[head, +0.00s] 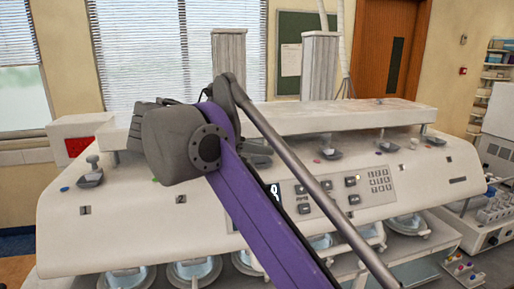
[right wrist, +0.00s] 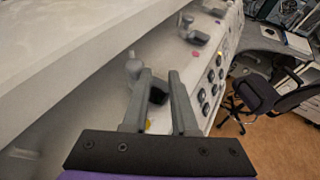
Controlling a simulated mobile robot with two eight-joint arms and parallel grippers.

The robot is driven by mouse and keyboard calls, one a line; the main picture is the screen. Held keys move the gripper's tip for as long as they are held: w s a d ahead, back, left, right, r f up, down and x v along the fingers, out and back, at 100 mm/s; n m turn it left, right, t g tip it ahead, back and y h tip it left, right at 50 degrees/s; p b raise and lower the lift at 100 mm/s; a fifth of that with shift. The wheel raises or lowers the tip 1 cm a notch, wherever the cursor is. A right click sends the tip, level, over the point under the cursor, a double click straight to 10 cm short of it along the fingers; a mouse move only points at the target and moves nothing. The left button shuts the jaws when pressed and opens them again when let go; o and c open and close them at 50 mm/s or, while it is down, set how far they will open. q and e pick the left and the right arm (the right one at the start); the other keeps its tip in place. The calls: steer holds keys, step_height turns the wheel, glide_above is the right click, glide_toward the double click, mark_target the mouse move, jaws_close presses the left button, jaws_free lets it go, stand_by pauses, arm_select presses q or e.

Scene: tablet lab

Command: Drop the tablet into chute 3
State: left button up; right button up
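The long pale machine (head: 120,200) fills the middle of the head view. Labels 1 and 2 show on its front; no label 3 is readable, and my right arm covers part of the middle. In the right wrist view my right gripper (right wrist: 160,75) has its two fingers apart, over the machine's top front edge. A grey knobbed fitting with a dark dish (right wrist: 134,68) lies beyond and beside the left finger; contact cannot be told. I cannot make out a tablet between the fingers. In the head view the fingertips are hidden behind my wrist. My left gripper is out of view.
A raised pale ledge (head: 300,118) runs along the machine's back. Several dark dishes, one at the left (head: 90,178), sit along its top, and round glass dishes (head: 195,271) lie below. A control panel (head: 345,192) is at centre right. A chair (right wrist: 262,92) stands beyond.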

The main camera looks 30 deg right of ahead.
steer(key=shift+a, duration=0.1)
stand_by(0.4)
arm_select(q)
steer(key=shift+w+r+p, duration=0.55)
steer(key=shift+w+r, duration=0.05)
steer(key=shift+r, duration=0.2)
arm_select(e)
steer(key=v, duration=1)
steer(key=shift+a+r, duration=0.2)
steer(key=shift+a, duration=0.1)
steer(key=shift+s, duration=0.15)
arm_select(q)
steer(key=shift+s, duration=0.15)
arm_select(e)
steer(key=shift+f, duration=0.1)
